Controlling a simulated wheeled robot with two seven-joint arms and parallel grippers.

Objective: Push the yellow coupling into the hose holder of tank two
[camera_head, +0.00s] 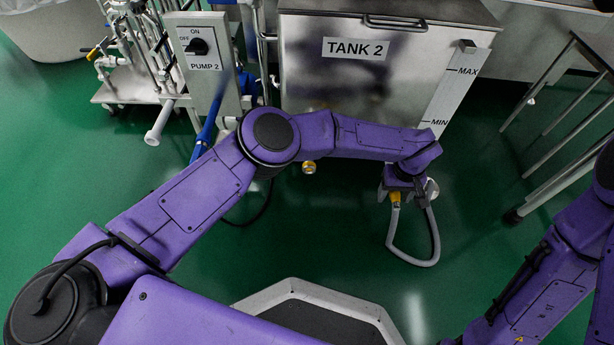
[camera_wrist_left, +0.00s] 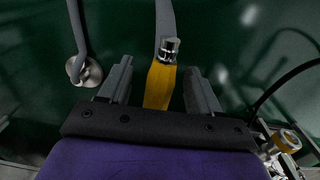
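The yellow coupling (camera_head: 395,199) is on the end of a grey hose, low in front of tank two (camera_head: 385,75). My left gripper (camera_head: 401,196) is over the coupling. In the left wrist view the coupling (camera_wrist_left: 159,86) lies between the two fingers of my left gripper (camera_wrist_left: 159,68), with a narrow gap visible on each side. The gripper looks open. The hose holder cannot be made out clearly. My right arm enters at the lower right, and its gripper is out of view.
The grey hose (camera_head: 410,260) hangs in a loop to a round metal flange (camera_wrist_left: 86,73). Another yellow fitting (camera_head: 309,168) sits below the tank's front. The pump 2 switch box (camera_head: 200,60) stands left. A metal-legged table (camera_head: 570,110) is right. Green floor is open between.

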